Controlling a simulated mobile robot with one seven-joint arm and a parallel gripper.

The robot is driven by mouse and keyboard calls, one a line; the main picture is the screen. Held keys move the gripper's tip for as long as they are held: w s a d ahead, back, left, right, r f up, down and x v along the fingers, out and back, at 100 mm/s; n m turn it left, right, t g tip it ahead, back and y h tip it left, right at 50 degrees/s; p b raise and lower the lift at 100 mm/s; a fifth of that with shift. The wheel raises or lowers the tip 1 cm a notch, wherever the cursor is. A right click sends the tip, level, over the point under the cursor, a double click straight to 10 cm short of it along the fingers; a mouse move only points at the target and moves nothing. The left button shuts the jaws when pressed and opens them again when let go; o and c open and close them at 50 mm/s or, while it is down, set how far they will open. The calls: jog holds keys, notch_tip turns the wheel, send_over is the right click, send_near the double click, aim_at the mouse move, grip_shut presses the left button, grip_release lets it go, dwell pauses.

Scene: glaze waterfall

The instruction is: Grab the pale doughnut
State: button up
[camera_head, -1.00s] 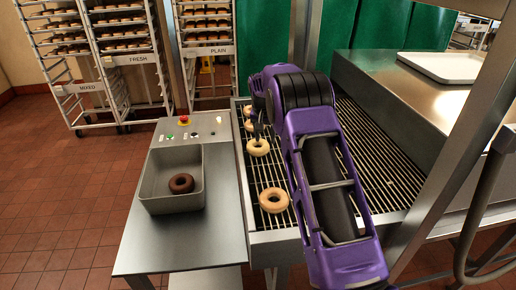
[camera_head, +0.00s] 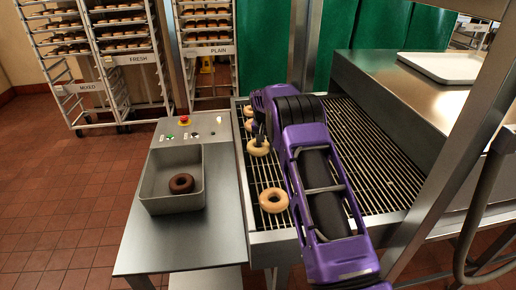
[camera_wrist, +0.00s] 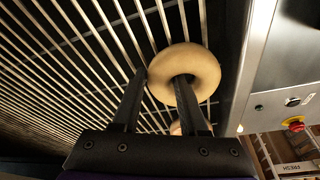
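The pale doughnut (camera_head: 258,149) lies flat on the wire conveyor, near its left rail. It also shows large in the wrist view (camera_wrist: 206,66). My gripper (camera_head: 258,136) points down at it from above. In the wrist view my gripper's two fingers (camera_wrist: 160,78) are apart, with one side of the ring between them. The right finger's tip is in the hole and the left finger is just outside the ring. I see no clear grip on it; whether a finger touches it is hard to tell.
A tan doughnut (camera_head: 273,200) lies nearer on the conveyor (camera_head: 375,170), and two more lie behind the pale one. A grey bin (camera_head: 172,203) with a dark doughnut (camera_head: 181,183) stands on the left steel table (camera_head: 190,245). A control panel with a red button (camera_head: 184,120) is behind it.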

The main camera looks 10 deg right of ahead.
grip_shut()
